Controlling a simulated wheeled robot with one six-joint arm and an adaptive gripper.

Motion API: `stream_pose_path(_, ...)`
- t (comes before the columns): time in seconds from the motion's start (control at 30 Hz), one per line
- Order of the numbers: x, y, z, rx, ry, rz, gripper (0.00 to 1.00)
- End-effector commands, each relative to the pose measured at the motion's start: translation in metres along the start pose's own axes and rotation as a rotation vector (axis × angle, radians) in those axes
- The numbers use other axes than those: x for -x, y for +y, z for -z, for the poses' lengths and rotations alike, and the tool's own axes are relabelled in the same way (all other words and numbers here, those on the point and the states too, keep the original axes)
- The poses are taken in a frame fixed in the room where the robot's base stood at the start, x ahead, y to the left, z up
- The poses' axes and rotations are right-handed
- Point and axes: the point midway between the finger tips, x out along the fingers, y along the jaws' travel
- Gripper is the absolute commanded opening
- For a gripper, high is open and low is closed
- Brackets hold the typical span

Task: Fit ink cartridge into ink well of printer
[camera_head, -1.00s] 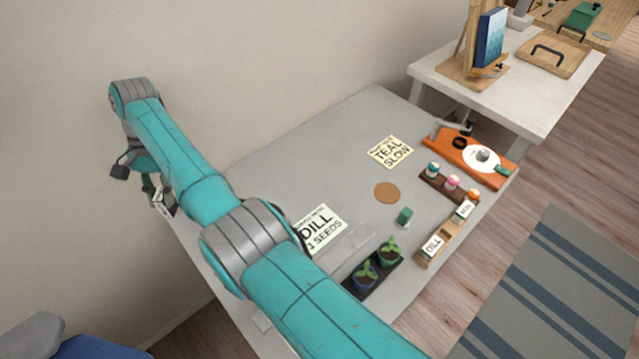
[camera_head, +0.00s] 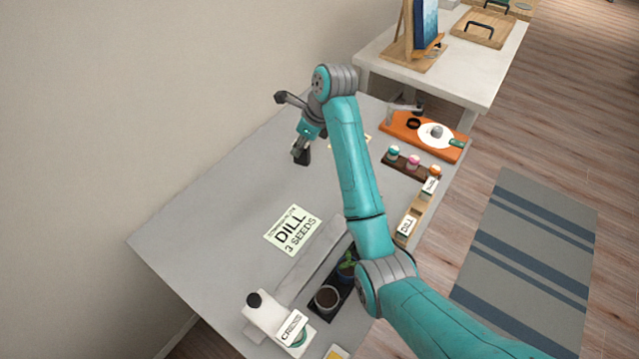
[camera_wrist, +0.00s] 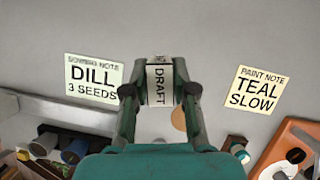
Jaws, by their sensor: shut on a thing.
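My gripper (camera_head: 303,143) is above the grey table, at its far part, with its fingers pointing down. It is shut on a small dark block (camera_head: 304,157). The block appears clear of the tabletop. I cannot make out a printer or ink well in either current view.
The teal note (camera_wrist: 252,90) lies near my gripper. The table's left part is clear.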

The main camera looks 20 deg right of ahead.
Motion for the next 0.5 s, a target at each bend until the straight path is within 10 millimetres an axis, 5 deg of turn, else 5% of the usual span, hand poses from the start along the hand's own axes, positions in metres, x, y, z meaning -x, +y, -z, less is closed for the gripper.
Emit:
stream_pose_path(0.1, 0.015, -0.012, 0.028, -0.137, 0.000, 0.058, 0.00)
stream_pose_path(0.23, 0.021, -0.018, 0.042, -0.211, 0.001, 0.087, 0.00)
stream_pose_path(0.5, -0.009, -0.018, 0.058, -0.224, 0.004, 0.089, 0.00)
